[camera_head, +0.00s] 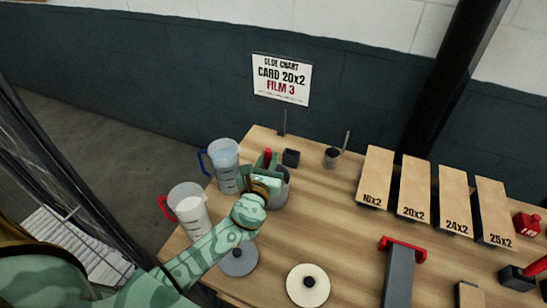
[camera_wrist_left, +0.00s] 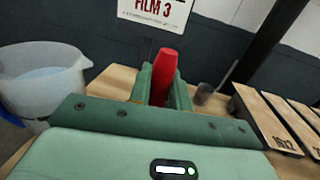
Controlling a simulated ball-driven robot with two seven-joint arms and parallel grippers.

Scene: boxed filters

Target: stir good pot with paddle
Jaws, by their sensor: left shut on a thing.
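My left gripper (camera_head: 267,160) is shut on a red handle (camera_head: 268,154), which I take to be the paddle's. In the left wrist view the red handle (camera_wrist_left: 165,72) stands upright between the green fingers. A grey pot (camera_head: 283,193) is just below and beside the gripper, partly covered by it. The paddle's lower end is hidden, so I cannot tell whether it is in the pot. A clear jug with a blue handle (camera_head: 225,165) stands left of the gripper. A jug with a red handle and whitish contents (camera_head: 192,216) stands nearer me. My right gripper is not in view.
A sign (camera_head: 281,80) reads "GLUE CHART CARD 20x2 FILM 3". A grey disc (camera_head: 239,261) and cream disc (camera_head: 307,290) lie in front. Labelled boards (camera_head: 376,178) stand at right.

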